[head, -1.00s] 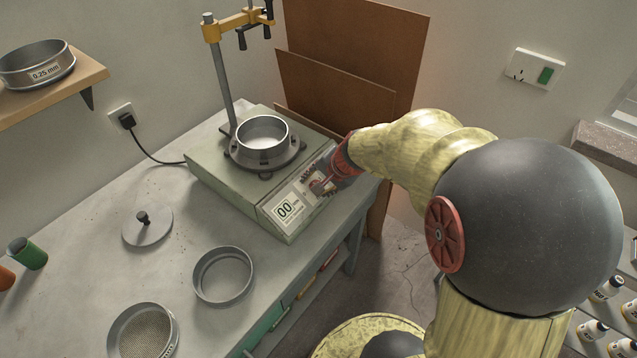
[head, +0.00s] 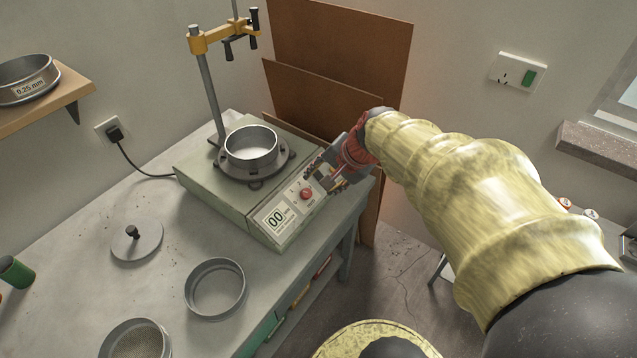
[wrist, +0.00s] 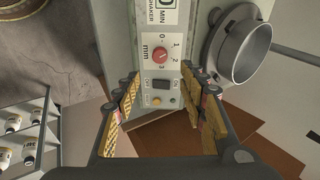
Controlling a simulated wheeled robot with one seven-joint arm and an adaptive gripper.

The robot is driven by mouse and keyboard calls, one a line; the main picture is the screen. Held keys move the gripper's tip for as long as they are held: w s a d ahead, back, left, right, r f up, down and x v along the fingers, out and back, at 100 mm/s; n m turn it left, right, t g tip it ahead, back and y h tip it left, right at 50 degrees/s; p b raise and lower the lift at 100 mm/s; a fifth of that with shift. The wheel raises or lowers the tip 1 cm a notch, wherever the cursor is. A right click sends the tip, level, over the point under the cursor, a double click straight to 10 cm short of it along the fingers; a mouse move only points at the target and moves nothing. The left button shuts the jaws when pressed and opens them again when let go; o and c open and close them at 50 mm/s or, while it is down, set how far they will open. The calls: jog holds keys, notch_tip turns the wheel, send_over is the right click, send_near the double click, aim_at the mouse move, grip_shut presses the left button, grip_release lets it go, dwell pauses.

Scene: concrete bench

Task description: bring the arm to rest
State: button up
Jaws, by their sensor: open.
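My gripper (head: 334,178) is at the right end of the sieve shaker (head: 225,195), close to its control panel, with nothing between its fingers. In the wrist view my gripper (wrist: 168,105) has its yellow-padded fingers spread wide. The shaker's panel (wrist: 160,75) lies beyond them, with a red dial (wrist: 160,55) and small switches between the fingers. In the head view the red dial (head: 306,194) is clear of the fingers. The shaker display reads 00. Whether the fingers touch the shaker I cannot tell.
A metal pan (head: 251,146) sits on the shaker, beside an upright rod (head: 211,95) with a yellow clamp. A lid (head: 137,240), a ring (head: 215,288) and a mesh sieve (head: 135,342) lie on the bench (head: 75,265). Brown boards (head: 335,60) lean behind. Open floor lies right of the bench.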

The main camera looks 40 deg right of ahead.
jog(key=shift+s+r, duration=0.1)
jog(key=shift+r, duration=0.1)
dwell(0.5)
jog(key=s+a+n+g, duration=0.2)
jog(key=s+a+n, duration=0.2)
jog(key=s+n, duration=0.3)
jog(key=s+a+r+n+p, duration=0.1)
jog(key=s+a+r+n, duration=0.2)
jog(key=a+r, duration=0.1)
jog(key=s+a+r+n+t+p, duration=0.1)
jog(key=s+a+r+n, duration=0.2)
jog(key=a, duration=0.3)
jog(key=shift+s+a+r+n+h, duration=0.3)
jog(key=shift+r+n, duration=0.1)
jog(key=shift+r, duration=0.1)
